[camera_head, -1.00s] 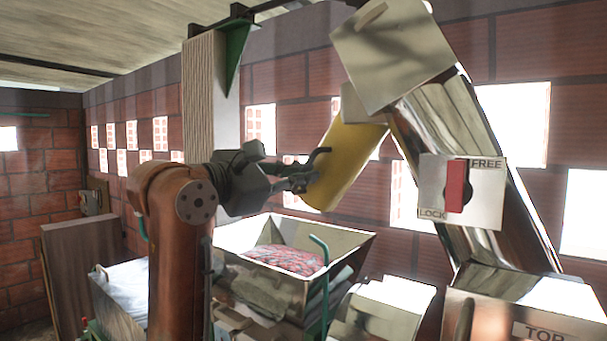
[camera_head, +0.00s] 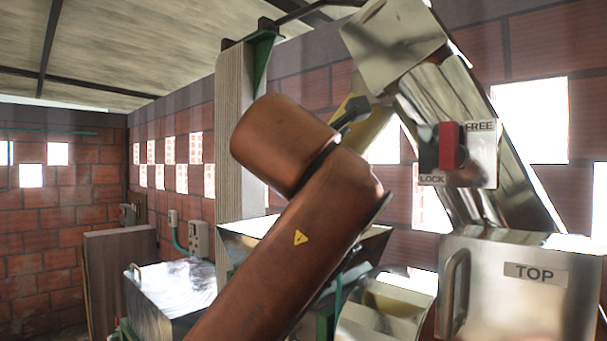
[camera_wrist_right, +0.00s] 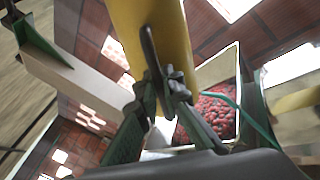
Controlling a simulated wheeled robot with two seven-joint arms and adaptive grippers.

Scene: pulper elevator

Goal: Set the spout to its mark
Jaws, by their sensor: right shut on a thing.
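The yellow spout (camera_head: 372,135) hangs below the head of the slanted metal elevator, mostly hidden by my orange arm in the head view. It fills the upper middle of the right wrist view (camera_wrist_right: 160,35). My right gripper (camera_wrist_right: 163,92) is shut on a dark handle (camera_wrist_right: 151,50) on the spout's side. In the head view only a dark bit of that gripper (camera_head: 350,112) shows past the arm. A red lever (camera_head: 452,145) stands upright on a plate marked FREE and LOCK. I cannot see a mark for the spout. My left gripper is out of view.
A metal hopper (camera_head: 375,243) stands below the spout, partly behind my arm; red fruit (camera_wrist_right: 210,115) shows inside it in the wrist view. A metal box marked TOP (camera_head: 520,290) is at right. A pale column (camera_head: 232,150) rises behind my arm.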

